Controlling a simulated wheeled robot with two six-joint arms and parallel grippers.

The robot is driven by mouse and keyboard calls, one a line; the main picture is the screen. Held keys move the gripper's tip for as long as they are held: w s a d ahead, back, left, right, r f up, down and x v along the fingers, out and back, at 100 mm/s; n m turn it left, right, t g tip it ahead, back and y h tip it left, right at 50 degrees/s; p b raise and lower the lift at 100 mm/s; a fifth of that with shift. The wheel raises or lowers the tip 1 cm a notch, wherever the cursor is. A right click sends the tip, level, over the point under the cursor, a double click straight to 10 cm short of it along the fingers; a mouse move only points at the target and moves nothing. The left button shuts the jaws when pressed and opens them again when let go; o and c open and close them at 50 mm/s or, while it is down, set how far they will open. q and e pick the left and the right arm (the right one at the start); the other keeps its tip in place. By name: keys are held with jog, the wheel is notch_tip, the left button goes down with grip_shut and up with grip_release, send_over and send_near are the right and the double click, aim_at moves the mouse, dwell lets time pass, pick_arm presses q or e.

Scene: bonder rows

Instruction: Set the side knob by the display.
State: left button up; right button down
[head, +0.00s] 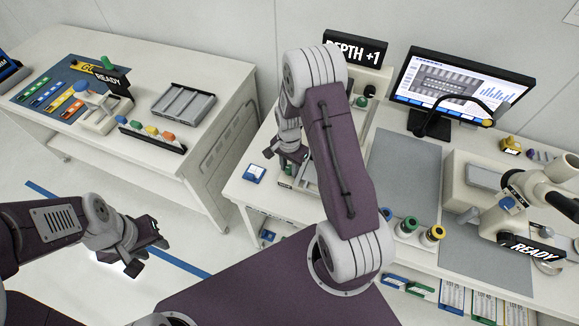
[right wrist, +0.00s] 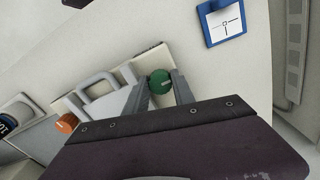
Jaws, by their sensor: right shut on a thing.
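The display reading "DEPTH +1" (head: 357,51) stands at the back of the right bench, partly hidden by my right arm. My right gripper (head: 291,156) is low over the left part of this bench. In the right wrist view, its two fingers (right wrist: 160,88) are shut on a green knob (right wrist: 159,80) with a pale mark, one finger on each side. The head view does not show this knob clearly, as my arm and gripper cover that area. My left gripper (head: 148,246) is open and empty over the floor at the left.
A blue-framed card with a cross (head: 254,173) lies at the bench's left edge. An orange knob (right wrist: 66,123) sits left of the green one in the wrist view. A monitor (head: 458,84) and a microscope (head: 515,200) stand to the right. Another bench (head: 60,60) is at left.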

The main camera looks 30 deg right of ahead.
aim_at(289, 169)
jog(key=c, duration=1.1)
grip_release()
jog(key=shift+w+r, duration=0.1)
jog(key=shift+w, duration=0.05)
jog(key=shift+o, duration=0.2)
notch_tip(289, 169, up, 9)
jog(key=b, duration=0.1)
jog(key=shift+s, duration=0.2)
